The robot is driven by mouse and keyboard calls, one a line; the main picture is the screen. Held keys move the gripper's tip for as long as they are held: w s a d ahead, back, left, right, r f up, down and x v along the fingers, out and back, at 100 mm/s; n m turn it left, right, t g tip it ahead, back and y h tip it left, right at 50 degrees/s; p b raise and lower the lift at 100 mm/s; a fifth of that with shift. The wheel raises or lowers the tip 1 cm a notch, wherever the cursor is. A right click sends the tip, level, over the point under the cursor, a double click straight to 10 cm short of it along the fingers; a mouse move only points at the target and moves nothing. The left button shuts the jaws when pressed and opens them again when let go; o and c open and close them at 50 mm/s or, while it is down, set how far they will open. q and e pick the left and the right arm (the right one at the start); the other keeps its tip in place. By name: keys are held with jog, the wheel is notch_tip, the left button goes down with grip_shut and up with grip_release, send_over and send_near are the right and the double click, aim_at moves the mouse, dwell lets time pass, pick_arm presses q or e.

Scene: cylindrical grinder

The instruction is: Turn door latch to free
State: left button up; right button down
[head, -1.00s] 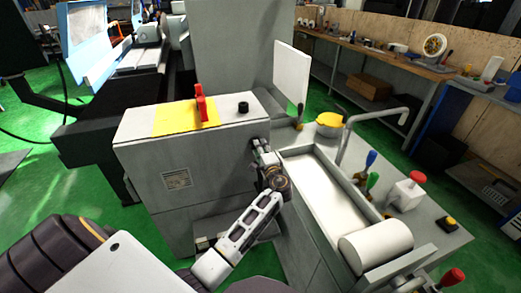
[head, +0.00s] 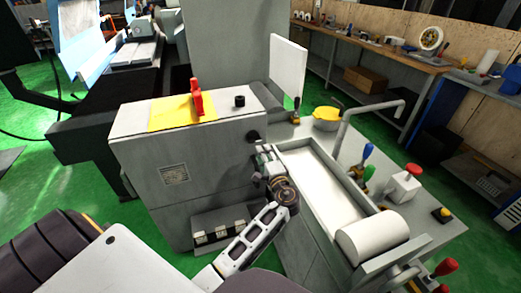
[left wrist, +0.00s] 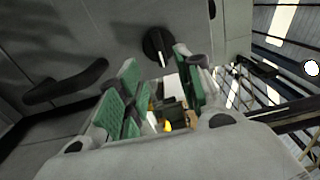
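The door latch is a round black knob (left wrist: 158,47) with a pale pointer mark, on the grey cabinet face in the left wrist view. In the head view a dark knob (head: 253,136) shows at the right edge of the grey cabinet (head: 185,150), just above my left gripper (head: 263,160). In the left wrist view my left gripper (left wrist: 156,62) is open, its green-padded fingers apart with nothing held between them. The knob lies just beyond the fingertips, nearer the right finger; contact cannot be told. My right gripper is not in view.
A dark bar handle (left wrist: 65,82) is left of the knob in the left wrist view. A red lever (head: 197,98) stands on the cabinet's yellow plate (head: 170,114). The machine's trough (head: 325,185), a bent pipe (head: 345,125) and control levers (head: 365,165) are close on the right.

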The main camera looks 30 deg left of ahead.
pick_arm(q)
jog(key=shift+v, duration=2)
jog(key=shift+a, duration=0.1)
